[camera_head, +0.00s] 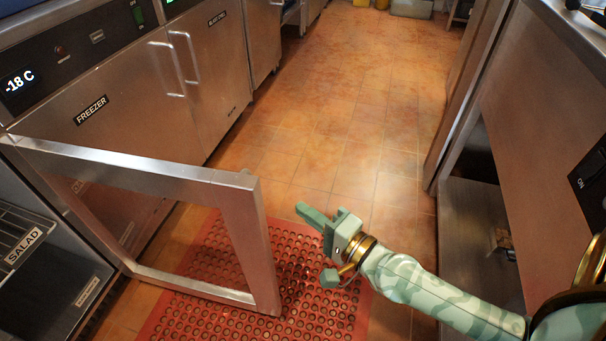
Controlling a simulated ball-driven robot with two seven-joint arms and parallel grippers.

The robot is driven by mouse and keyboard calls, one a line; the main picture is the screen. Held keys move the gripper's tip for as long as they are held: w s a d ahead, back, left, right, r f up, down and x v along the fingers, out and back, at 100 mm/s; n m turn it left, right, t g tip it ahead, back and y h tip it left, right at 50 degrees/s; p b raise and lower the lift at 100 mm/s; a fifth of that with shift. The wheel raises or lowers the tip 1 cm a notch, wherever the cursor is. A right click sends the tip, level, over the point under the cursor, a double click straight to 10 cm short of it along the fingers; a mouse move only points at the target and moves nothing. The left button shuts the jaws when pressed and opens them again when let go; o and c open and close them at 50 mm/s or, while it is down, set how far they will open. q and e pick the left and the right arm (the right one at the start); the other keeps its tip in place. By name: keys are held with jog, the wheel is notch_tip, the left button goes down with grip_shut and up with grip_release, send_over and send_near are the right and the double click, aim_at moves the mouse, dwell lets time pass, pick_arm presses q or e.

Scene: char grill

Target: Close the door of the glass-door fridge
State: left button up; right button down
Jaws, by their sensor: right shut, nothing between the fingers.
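The glass-door fridge (55,255) stands at the left edge, with dark racks and a label reading SALAD. Its door (236,205) is a steel frame with clear glass. The door stands wide open, swung out over the floor from the fridge. My right gripper (318,222) is shut and empty. In the picture it is just to the right of the door's free edge, and I see no contact with it. My left gripper is not in view.
A steel freezer (110,110) with a -18 C display stands behind the door. A red perforated mat (330,310) lies under the door and my right arm. A steel counter (550,130) lines the right side. The tiled floor (340,120) between is clear.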

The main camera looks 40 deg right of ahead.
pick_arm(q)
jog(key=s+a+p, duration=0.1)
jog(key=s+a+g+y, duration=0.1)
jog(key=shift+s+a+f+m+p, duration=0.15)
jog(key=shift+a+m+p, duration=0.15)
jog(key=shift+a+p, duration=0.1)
pick_arm(e)
jog(key=w+a, duration=0.4)
jog(key=w, duration=0.4)
jog(key=shift+a+r, duration=0.15)
jog(key=shift+a, duration=0.2)
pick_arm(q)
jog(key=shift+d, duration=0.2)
